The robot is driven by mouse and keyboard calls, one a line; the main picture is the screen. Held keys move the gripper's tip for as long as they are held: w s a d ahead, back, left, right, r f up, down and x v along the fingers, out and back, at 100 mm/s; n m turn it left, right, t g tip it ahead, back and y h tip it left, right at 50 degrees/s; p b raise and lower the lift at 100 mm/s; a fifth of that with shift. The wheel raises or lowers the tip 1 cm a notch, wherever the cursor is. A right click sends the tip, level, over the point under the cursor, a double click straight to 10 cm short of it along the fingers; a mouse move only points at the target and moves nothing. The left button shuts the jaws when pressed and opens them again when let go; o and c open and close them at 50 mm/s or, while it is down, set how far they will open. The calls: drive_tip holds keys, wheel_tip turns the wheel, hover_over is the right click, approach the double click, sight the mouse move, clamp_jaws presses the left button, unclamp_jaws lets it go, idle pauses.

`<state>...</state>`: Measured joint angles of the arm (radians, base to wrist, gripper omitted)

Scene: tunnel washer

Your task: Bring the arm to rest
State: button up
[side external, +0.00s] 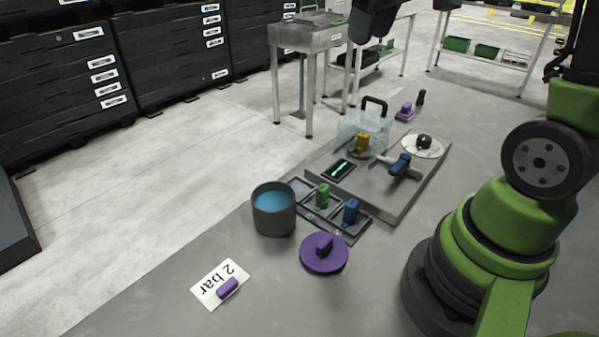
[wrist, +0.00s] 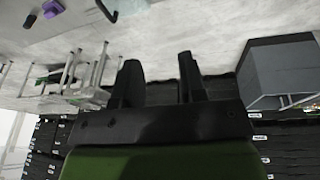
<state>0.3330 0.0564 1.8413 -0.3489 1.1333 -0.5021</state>
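My gripper shows in the wrist view (wrist: 157,75) with its two dark fingers spread apart and nothing between them. My green arm stands at the right of the bench.
On the grey bench (side external: 190,250) are a pot of blue liquid (side external: 274,212), a purple disc (side external: 323,260), a "2 bar" card (side external: 213,279), a tray with green (side external: 322,195) and blue blocks (side external: 351,211), a clear handled box (side external: 352,127) and a blue valve (side external: 400,165).

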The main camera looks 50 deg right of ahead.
drive_tip(key=s+a+m+t+y, duration=0.2)
drive_tip(key=s+a+t+y, duration=0.1)
drive_tip(key=s+a, duration=0.9)
drive_tip(key=shift+s+a+r+m+t, duration=0.2)
drive_tip(key=shift+a+r+m+t, duration=0.15)
drive_tip(key=shift+t, duration=0.35)
